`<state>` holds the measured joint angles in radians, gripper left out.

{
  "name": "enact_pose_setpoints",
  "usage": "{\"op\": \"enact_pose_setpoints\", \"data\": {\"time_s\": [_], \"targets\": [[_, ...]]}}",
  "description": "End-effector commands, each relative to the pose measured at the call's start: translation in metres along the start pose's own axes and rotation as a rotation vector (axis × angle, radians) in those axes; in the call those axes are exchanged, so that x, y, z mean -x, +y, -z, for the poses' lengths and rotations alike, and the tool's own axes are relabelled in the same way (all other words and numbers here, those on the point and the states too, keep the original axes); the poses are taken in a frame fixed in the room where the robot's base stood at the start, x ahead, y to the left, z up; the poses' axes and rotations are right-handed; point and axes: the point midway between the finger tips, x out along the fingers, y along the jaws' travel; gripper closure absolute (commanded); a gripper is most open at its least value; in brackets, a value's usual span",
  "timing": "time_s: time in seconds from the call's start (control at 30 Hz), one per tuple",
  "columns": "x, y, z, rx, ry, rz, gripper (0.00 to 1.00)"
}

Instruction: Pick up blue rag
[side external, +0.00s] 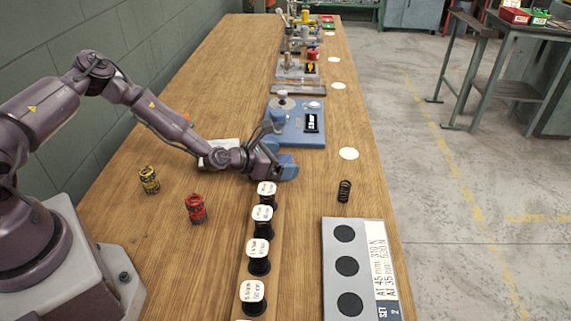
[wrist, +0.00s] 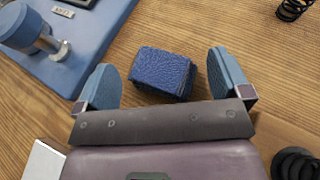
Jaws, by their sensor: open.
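The blue rag (wrist: 162,70) is a small folded block with a wrinkled surface, lying on the wooden bench. In the wrist view it sits between the two blue-padded fingers of my gripper (wrist: 164,84), with a gap on each side. My gripper is open and holds nothing. In the side view my gripper (side external: 282,166) is low over the bench, just in front of the blue coiler machine. There the rag is hard to tell apart from the blue finger pads.
The blue coiler machine (side external: 297,124) stands behind my gripper. A black spring (side external: 344,190) and a grey plate (side external: 345,235) lie to the right.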

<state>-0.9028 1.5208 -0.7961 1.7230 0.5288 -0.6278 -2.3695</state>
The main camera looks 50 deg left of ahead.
Motion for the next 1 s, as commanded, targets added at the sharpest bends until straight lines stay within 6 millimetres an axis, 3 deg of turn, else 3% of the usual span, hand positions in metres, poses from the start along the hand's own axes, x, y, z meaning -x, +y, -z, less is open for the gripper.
{"op": "enact_pose_setpoints", "data": {"time_s": [0.33, 0.5, 0.57, 1.0], "targets": [[-0.0074, -0.0003, 0.0003, 0.0, 0.001, 0.001, 0.07], [-0.0072, -0.0002, 0.0002, 0.0, 0.001, 0.001, 0.46], [-0.0072, -0.0001, 0.0001, 0.0, 0.001, 0.0, 0.57], [-0.006, 0.0003, -0.0034, -0.001, -0.001, 0.0, 0.58]]}}
